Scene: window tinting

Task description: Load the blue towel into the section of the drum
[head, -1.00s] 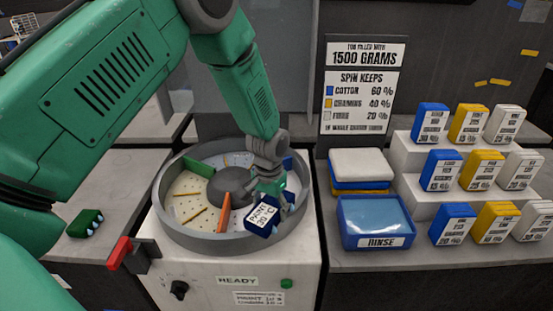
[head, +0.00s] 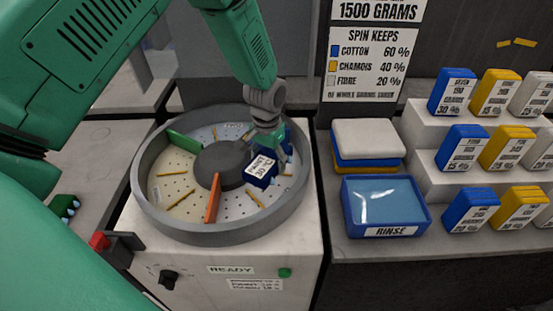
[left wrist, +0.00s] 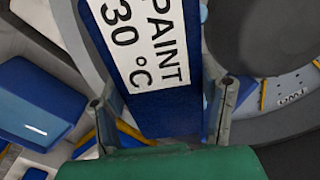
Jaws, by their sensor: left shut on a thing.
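The blue towel (head: 262,170) is a folded block with a white label reading PAINT 30 °C. My left gripper (head: 272,148) is shut on it. In the left wrist view the towel (left wrist: 165,115) sits between the two fingers. The towel is over the right part of the round grey drum (head: 150,215), just right of the dark hub (head: 218,165). I cannot tell whether it touches the drum floor. A green divider (head: 186,145) and an orange divider (head: 212,200) part the drum. Something blue (head: 289,137) shows behind the gripper, partly hidden. My right gripper is out of view.
A blue RINSE tray (head: 384,232) stands right of the drum, with stacked cloths (head: 368,138) behind it. Labelled blue, yellow and white blocks stand on white steps (head: 425,135). A red-tipped lever (head: 98,242) juts out at the drum's front left.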

